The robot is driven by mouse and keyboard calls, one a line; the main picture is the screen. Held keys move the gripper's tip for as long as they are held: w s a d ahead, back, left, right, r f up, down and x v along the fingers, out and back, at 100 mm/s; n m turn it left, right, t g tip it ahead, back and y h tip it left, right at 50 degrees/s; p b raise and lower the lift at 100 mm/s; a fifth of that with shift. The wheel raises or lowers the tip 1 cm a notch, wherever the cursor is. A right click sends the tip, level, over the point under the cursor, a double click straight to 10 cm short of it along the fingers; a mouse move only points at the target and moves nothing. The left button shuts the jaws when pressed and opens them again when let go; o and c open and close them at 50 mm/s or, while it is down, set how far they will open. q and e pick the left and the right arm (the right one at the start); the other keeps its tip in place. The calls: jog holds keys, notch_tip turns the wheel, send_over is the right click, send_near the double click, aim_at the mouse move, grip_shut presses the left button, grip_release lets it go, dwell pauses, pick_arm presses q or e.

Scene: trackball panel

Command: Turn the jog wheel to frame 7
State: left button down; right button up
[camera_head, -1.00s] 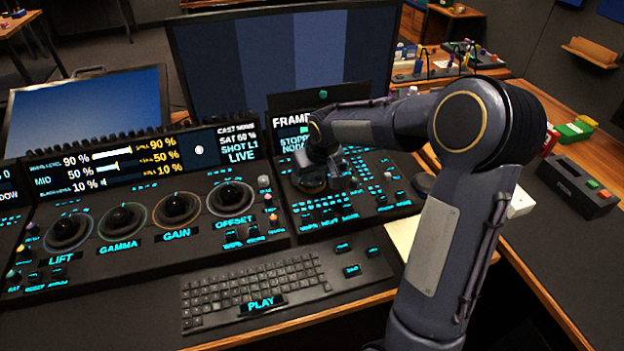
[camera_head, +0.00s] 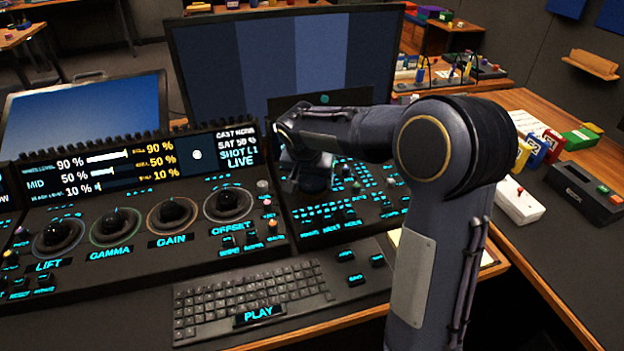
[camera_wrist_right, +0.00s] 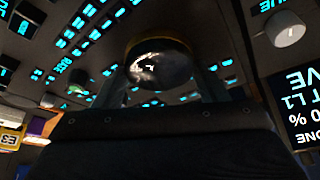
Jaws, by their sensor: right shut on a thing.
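The jog wheel (camera_wrist_right: 158,65) is a round, dark, shiny knob with a brassy rim in the wrist view. My right gripper (camera_wrist_right: 162,84) has one finger on each side of it and is shut on it. In the head view my right gripper (camera_head: 309,178) is over the left part of the right-hand panel, and the wheel is mostly hidden under it. The panel's frame readout is hidden behind my right forearm, so I cannot read the frame number. My left gripper is not in view.
The grading panel with several trackballs (camera_head: 172,213) stands left of the wheel. A keyboard (camera_head: 250,292) lies in front. A large monitor (camera_head: 285,55) stands behind.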

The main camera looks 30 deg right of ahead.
aim_at(308, 190)
jog(key=shift+m, duration=0.3)
jog(key=o, duration=1)
jog(key=p+v, duration=0.1)
jog(key=v, duration=0.6)
jog(key=shift+a+r, duration=0.1)
jog(key=shift+r, duration=0.3)
jog(key=shift+s, duration=0.1)
